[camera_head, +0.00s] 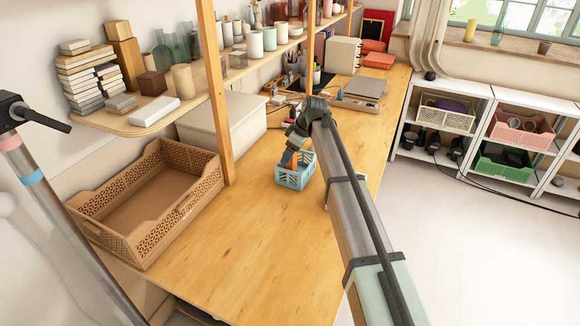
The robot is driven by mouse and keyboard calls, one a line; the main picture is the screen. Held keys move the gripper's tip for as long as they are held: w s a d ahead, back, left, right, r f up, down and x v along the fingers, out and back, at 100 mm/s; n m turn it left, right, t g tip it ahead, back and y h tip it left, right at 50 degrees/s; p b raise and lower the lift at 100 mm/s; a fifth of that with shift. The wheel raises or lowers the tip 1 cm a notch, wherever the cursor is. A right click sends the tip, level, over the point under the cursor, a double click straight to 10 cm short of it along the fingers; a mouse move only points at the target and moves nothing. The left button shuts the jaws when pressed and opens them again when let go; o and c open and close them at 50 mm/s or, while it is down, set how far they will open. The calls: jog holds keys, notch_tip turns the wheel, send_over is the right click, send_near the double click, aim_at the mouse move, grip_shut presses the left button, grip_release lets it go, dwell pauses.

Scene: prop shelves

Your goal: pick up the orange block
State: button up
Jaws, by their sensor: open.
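A small light-blue basket (293,179) stands on the wooden workbench. A small orange patch, likely the orange block (296,160), shows inside it, partly hidden by the basket wall and my gripper. My gripper (287,161) reaches down at the basket's opening, just left of the orange patch. It is open. The fingertips are small and partly hidden, so I cannot tell whether they touch the block or are around it.
A large tan perforated crate (120,223) stands at the left of the bench, with a white box (235,122) behind it. A wooden shelf post (217,95) rises left of the basket. The front bench surface is clear. White shelves with crates stand at right.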

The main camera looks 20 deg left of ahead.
jog(key=shift+a+f, duration=0.2)
jog(key=shift+f, duration=0.3)
jog(key=c, duration=1.1)
